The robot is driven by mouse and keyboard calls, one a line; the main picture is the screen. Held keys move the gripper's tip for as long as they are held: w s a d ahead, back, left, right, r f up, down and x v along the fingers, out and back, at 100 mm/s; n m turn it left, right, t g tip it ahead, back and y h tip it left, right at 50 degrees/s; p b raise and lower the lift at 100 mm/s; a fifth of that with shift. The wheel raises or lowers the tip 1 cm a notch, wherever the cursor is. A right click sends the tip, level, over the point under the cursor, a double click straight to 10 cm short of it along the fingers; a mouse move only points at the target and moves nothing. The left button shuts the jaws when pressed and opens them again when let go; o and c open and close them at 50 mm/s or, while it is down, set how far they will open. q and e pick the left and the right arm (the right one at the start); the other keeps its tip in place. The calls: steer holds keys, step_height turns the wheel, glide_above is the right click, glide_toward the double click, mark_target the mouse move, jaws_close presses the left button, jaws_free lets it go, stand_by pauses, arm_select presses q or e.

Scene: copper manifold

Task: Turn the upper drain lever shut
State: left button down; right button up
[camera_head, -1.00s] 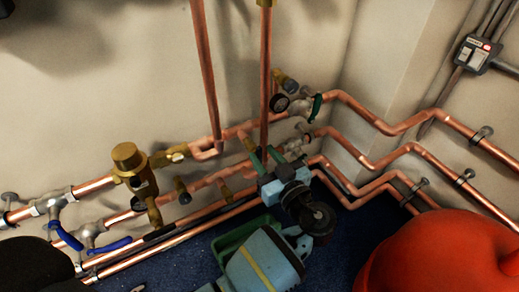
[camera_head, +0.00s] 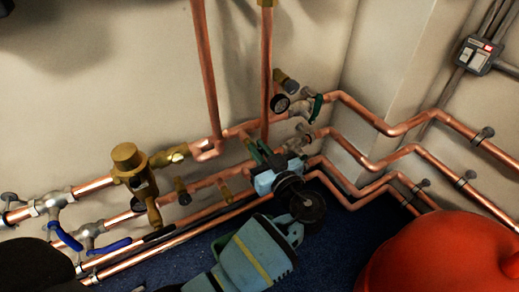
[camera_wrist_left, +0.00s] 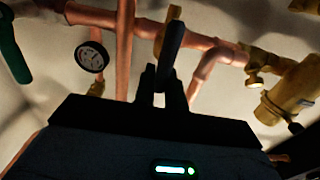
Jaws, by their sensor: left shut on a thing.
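My left gripper (camera_head: 262,155) reaches the middle of the manifold from below, by the horizontal copper pipes. In the left wrist view its fingers (camera_wrist_left: 164,84) are closed on a dark lever (camera_wrist_left: 171,43). The lever stands nearly upright in that picture, in front of a small brass valve body (camera_wrist_left: 174,14) on a copper pipe. In the head view my gripper covers the lever, so its angle to the pipe cannot be told there. My right gripper is not in view.
A round gauge (camera_head: 279,103) and a green-handled valve (camera_head: 316,107) sit right of the gripper. Brass fittings (camera_head: 130,160) and blue-handled valves (camera_head: 68,238) are at left. A red vessel (camera_head: 445,255) fills the lower right. Copper pipes crowd the wall.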

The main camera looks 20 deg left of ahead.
arm_select(q)
steer(key=f+m, duration=0.1)
steer(key=m, duration=0.5)
steer(key=w+d+f+m+p, duration=0.1)
steer(key=m, duration=0.5)
steer(key=w+m, duration=0.1)
steer(key=m, duration=0.5)
steer(key=shift+d+f+p, duration=0.3)
steer(key=shift+d+f, duration=0.05)
steer(key=shift+f, duration=0.05)
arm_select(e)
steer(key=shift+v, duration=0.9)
arm_select(q)
steer(key=shift+m, duration=0.3)
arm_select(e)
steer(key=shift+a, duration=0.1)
arm_select(q)
steer(key=shift+f, duration=0.1)
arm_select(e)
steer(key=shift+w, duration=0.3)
